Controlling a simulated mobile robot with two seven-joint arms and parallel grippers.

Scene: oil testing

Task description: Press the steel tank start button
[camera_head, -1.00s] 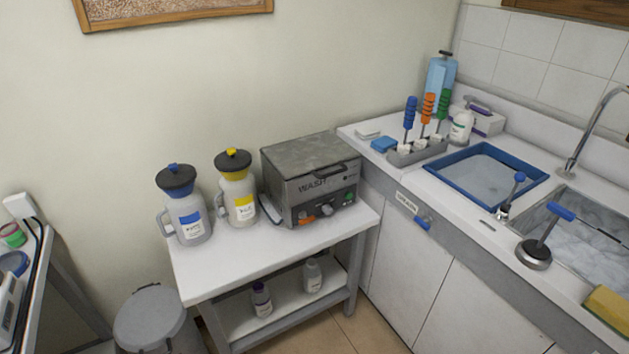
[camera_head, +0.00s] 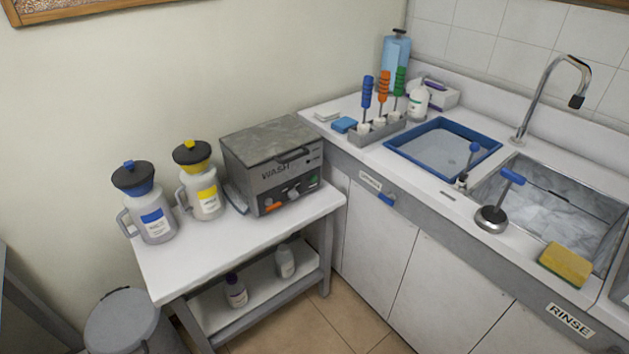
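The steel tank (camera_head: 274,163), a grey box marked WASH with a lid and a dark handle, stands on the right part of a small white table (camera_head: 175,268). Its front panel faces right and toward me. The panel carries an orange switch (camera_head: 272,207), dark knobs (camera_head: 293,193) and a small green button (camera_head: 314,181) at its right end. The lid looks closed. Neither of my grippers shows in the head view.
A grey bin (camera_head: 125,322) is at lower left. The counter (camera_head: 402,165) with a blue tray (camera_head: 492,157) and sink (camera_head: 560,205) bounds the right. Tile floor shows between.

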